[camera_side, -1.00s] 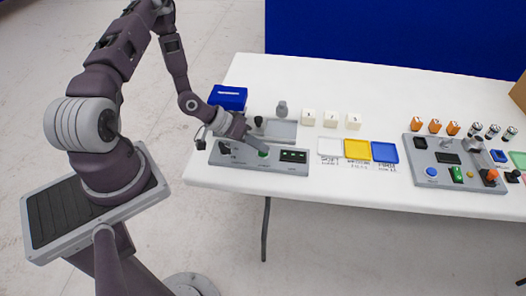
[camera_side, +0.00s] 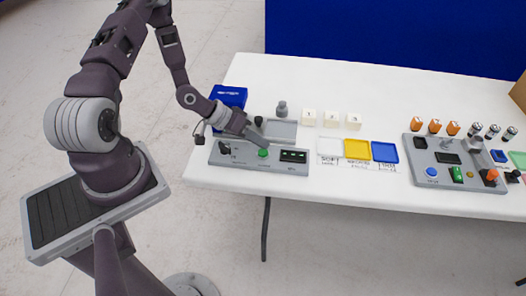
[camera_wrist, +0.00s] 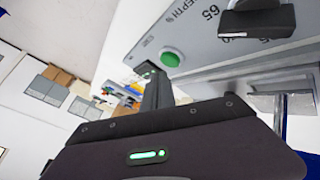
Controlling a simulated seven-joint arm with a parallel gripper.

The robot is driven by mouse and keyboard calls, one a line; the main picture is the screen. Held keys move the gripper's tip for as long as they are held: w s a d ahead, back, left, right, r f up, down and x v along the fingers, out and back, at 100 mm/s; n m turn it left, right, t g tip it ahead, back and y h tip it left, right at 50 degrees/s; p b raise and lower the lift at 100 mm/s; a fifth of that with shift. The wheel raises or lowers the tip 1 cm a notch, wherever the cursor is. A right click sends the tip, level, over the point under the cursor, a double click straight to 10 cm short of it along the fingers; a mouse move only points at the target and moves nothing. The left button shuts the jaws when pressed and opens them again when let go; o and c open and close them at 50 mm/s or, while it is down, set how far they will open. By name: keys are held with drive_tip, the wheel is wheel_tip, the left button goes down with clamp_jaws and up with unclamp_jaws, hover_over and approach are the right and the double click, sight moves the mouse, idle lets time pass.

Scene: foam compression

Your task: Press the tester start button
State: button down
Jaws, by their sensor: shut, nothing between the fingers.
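The tester panel (camera_side: 236,160) is a grey box at the near left of the table. Its green start button (camera_side: 263,153) sits near the middle of the panel, and the button also shows in the wrist view (camera_wrist: 170,58). My gripper (camera_side: 265,143) is shut and empty. Its fingertips are just behind and above the green button in the side view. In the wrist view the shut fingers (camera_wrist: 158,82) point toward the button, with their tips just below it in the picture. Whether they touch it I cannot tell.
A dark display (camera_side: 293,156) is right of the button and a black knob (camera_side: 224,148) is left. Behind are a grey tray (camera_side: 281,131), a grey weight (camera_side: 281,109), white foam blocks (camera_side: 331,118) and a blue box (camera_side: 229,96). White, yellow and blue trays (camera_side: 384,152) lie to the right.

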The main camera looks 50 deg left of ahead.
sight(260, 152)
drive_tip(key=shift+r, duration=2.35)
